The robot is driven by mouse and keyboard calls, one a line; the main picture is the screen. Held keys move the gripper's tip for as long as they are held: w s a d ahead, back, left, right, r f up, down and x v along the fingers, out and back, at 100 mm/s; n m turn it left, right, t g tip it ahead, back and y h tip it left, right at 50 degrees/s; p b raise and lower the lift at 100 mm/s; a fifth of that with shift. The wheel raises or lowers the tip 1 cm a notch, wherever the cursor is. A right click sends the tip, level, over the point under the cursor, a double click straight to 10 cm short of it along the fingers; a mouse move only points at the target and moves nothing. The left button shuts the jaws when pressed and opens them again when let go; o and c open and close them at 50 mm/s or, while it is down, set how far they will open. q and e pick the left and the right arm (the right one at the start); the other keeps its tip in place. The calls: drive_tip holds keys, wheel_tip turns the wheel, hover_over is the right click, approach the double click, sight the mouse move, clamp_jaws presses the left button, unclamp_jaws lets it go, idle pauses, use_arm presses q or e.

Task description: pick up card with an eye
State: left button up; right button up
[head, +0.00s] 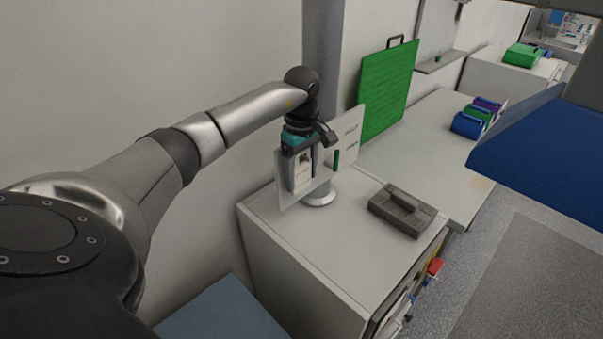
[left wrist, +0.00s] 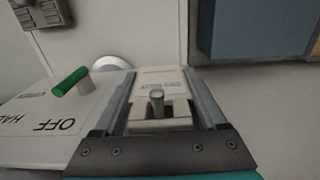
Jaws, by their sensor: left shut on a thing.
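My left gripper (head: 302,168) points down in front of an upright white panel (head: 347,135) on the grey cabinet. It is shut on a pale card (head: 304,180), which shows between its fingers. In the left wrist view the card (left wrist: 160,78) lies between the two fingers, with a short metal peg (left wrist: 157,98) at its near end. Whether the peg passes through the card's eye I cannot tell. My right gripper is not in view.
The panel carries a green-tipped lever (left wrist: 69,82) beside the word OFF. A dark grey box (head: 402,210) sits on the cabinet top (head: 340,255). A green board (head: 388,90) stands behind. A blue surface (head: 540,145) is at the right.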

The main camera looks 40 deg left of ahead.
use_arm(q)
drive_tip(key=shift+r+b, duration=0.2)
drive_tip(key=shift+b, duration=0.15)
drive_tip(key=s+d+b, duration=0.1)
drive_tip(key=d+b, duration=0.2)
drive_tip(key=d, duration=1.5)
drive_tip(key=shift+s, duration=0.25)
drive_tip(key=s+d+f+m+b, duration=0.5)
drive_tip(key=s+f+m+b, duration=0.5)
drive_tip(key=m+b, duration=0.4)
drive_tip(key=m, duration=0.3)
drive_tip(key=shift+s+f, duration=0.2)
drive_tip(key=shift+f, duration=0.05)
